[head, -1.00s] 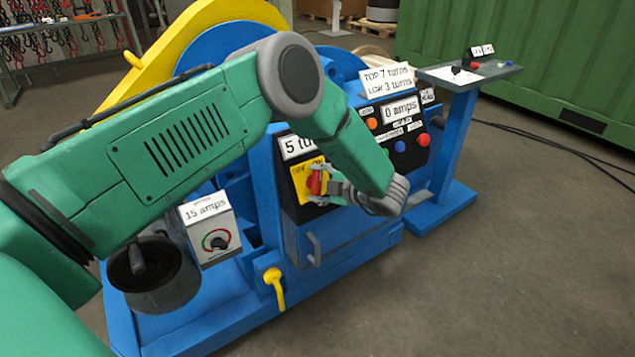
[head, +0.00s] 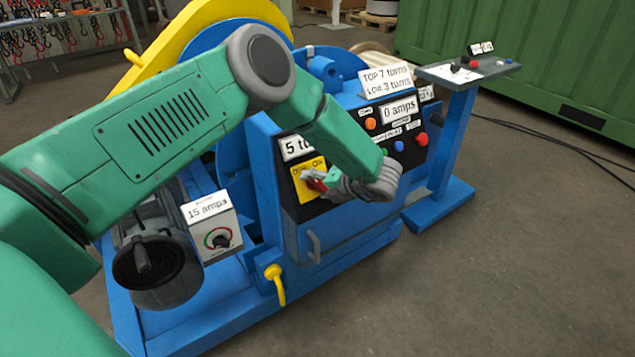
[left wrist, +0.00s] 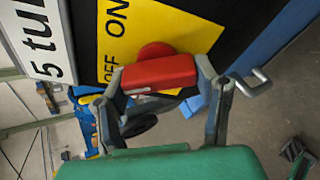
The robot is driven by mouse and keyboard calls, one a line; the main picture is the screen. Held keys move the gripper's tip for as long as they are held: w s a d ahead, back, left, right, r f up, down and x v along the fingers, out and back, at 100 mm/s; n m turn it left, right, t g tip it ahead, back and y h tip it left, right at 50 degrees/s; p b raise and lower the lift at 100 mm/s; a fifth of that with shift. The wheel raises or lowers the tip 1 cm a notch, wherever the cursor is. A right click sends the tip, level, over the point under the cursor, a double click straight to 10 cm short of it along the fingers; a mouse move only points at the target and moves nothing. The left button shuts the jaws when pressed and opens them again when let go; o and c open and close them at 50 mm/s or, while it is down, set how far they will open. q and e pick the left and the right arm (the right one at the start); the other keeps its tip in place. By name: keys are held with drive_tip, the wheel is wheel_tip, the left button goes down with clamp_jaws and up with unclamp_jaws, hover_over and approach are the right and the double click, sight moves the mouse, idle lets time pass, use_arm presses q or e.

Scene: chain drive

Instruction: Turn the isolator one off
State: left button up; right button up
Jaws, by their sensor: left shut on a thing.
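The isolator is a red handle (head: 315,184) on a yellow plate (head: 303,174) marked OFF and ON, on the black front panel of the blue machine. In the left wrist view the red handle (left wrist: 160,73) sits between my two fingers, in front of a round red base on the yellow plate (left wrist: 185,30). My left gripper (head: 322,182) is shut on the handle, and its fingers (left wrist: 162,80) touch it at both ends. The wrist and forearm cover the panel just right of the handle. My right gripper is not in view.
Orange, blue and red buttons (head: 421,139) are on the panel to the right, and a green one shows partly behind my arm. A 15 amps dial box (head: 212,232) is at the left. A yellow lever (head: 276,285) is below.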

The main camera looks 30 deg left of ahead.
use_arm(q)
drive_tip(key=shift+s+d+f+n+h+p, duration=0.1)
drive_tip(key=shift+f+n+h+p, duration=0.05)
drive_tip(key=shift+n, duration=0.4)
drive_tip(key=shift+s+f+n+h+p, duration=0.1)
drive_tip(key=shift+f+n+h+p, duration=0.05)
drive_tip(key=shift+n, duration=0.4)
drive_tip(key=shift+f, duration=0.1)
drive_tip(key=o, duration=1.2)
drive_tip(key=shift+w+r+n, duration=0.15)
drive_tip(key=shift+r+n, duration=0.05)
drive_tip(key=shift+n, duration=0.1)
drive_tip(key=v, duration=1.1)
drive_tip(key=shift+d+r, duration=0.15)
drive_tip(key=shift+d, duration=0.2)
